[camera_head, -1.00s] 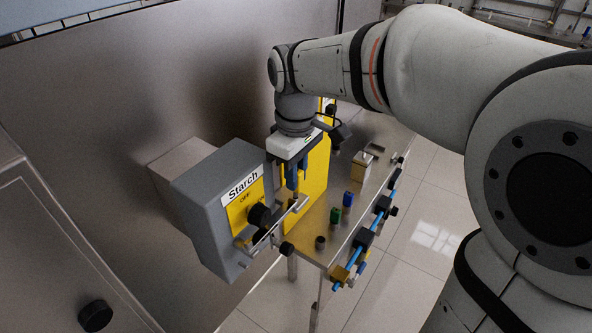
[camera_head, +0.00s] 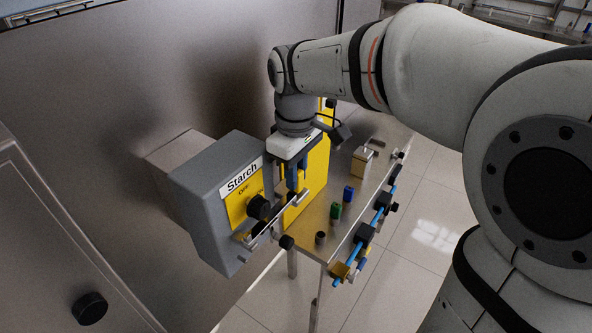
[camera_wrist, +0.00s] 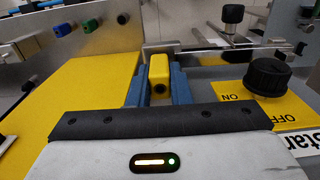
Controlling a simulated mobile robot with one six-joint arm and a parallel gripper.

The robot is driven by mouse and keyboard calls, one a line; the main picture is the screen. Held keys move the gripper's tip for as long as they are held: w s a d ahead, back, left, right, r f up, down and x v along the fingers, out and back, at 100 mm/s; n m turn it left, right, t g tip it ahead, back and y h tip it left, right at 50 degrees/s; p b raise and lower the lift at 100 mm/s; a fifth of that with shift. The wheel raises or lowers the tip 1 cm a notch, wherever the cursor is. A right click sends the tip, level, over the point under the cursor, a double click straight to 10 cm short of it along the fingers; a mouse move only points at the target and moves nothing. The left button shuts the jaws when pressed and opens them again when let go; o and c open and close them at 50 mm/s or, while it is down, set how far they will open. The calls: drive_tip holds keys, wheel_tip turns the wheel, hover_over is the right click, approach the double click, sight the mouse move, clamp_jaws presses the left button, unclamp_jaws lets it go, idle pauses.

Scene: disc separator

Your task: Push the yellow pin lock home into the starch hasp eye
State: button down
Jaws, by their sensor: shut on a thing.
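The grey Starch box (camera_head: 205,205) carries a yellow plate with a black knob (camera_head: 258,207); the knob also shows in the wrist view (camera_wrist: 268,76). A metal hasp bar (camera_head: 272,222) runs across the front of the box, and part of it shows in the wrist view (camera_wrist: 195,36). My gripper (camera_head: 294,186) points down beside the hasp's upper end. In the wrist view its blue fingers are shut on the yellow pin lock (camera_wrist: 159,75). The pin's lower end and the hasp eye are hidden, so I cannot tell how deep the pin sits.
A metal table (camera_head: 345,185) stands to the right of the box. A yellow panel (camera_head: 318,165) stands close behind my gripper.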

drive_tip(key=shift+f, duration=0.35)
drive_tip(key=c, duration=1.3)
unclamp_jaws()
drive_tip(key=shift+o, duration=0.2)
wheel_tip(320, 180, up, 8)
drive_tip(key=shift+f+b, duration=0.25)
drive_tip(key=shift+b, duration=0.25)
wheel_tip(320, 180, up, 4)
drive_tip(key=p, duration=0.4)
drive_tip(key=s+d+f+m+t+b, duration=0.3)
drive_tip(key=s+d+f+m, duration=0.7)
drive_tip(key=s+d+f, duration=0.2)
wheel_tip(320, 180, down, 2)
drive_tip(key=shift+s+d+f+m, duration=0.1)
drive_tip(key=shift+s+d+m, duration=0.2)
drive_tip(key=shift+d, duration=0.15)
